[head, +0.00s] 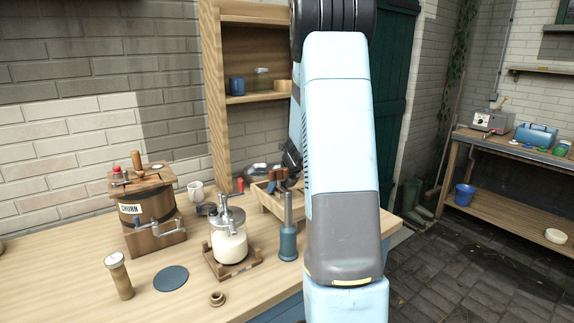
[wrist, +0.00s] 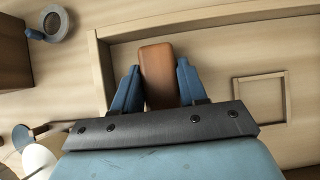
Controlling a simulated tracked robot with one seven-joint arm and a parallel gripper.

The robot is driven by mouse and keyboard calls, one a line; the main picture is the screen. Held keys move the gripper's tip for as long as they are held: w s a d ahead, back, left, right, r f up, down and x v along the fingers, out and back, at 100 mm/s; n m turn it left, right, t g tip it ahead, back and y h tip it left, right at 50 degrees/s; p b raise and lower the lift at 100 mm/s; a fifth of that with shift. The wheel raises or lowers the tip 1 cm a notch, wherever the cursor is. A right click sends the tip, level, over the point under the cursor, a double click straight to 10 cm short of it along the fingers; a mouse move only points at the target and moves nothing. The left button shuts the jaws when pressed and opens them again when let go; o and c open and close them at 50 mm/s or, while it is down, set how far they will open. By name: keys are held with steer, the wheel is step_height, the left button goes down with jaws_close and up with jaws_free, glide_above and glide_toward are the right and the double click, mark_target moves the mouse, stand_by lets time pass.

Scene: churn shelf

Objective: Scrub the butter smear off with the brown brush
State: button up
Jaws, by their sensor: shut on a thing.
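In the wrist view the brown brush (wrist: 158,66) shows as a rounded brown block between the two blue fingers of my gripper (wrist: 157,82). The fingers are shut on its sides. It is over a pale wooden tray (wrist: 98,70), near the tray's corner; I cannot tell whether it touches the floor of the tray. In the head view my arm hides most of the gripper, and the wooden tray (head: 268,204) shows beside it with brown-handled things in it. I cannot make out a butter smear in either view.
On the bench stand a wooden churn (head: 150,212), a glass jar with a metal top (head: 228,240), a blue-grey cylinder with a rod (head: 288,243), a wooden cylinder (head: 119,276) and a blue disc (head: 171,278). A shelf (head: 210,100) rises behind.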

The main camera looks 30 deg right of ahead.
steer(key=shift+s+a, duration=0.1)
steer(key=shift+a, duration=1.35)
steer(key=shift+d+f, duration=0.2)
steer(key=shift+d, duration=3.55)
steer(key=shift+w+d+r, duration=0.1)
steer(key=shift+w+d, duration=0.1)
steer(key=shift+d, duration=0.05)
steer(key=shift+r, duration=0.9)
steer(key=shift+s+r, duration=0.1)
steer(key=shift+r, duration=0.2)
step_height(320, 180, up, 5)
steer(key=shift+a+r, duration=0.1)
steer(key=shift+r, duration=0.1)
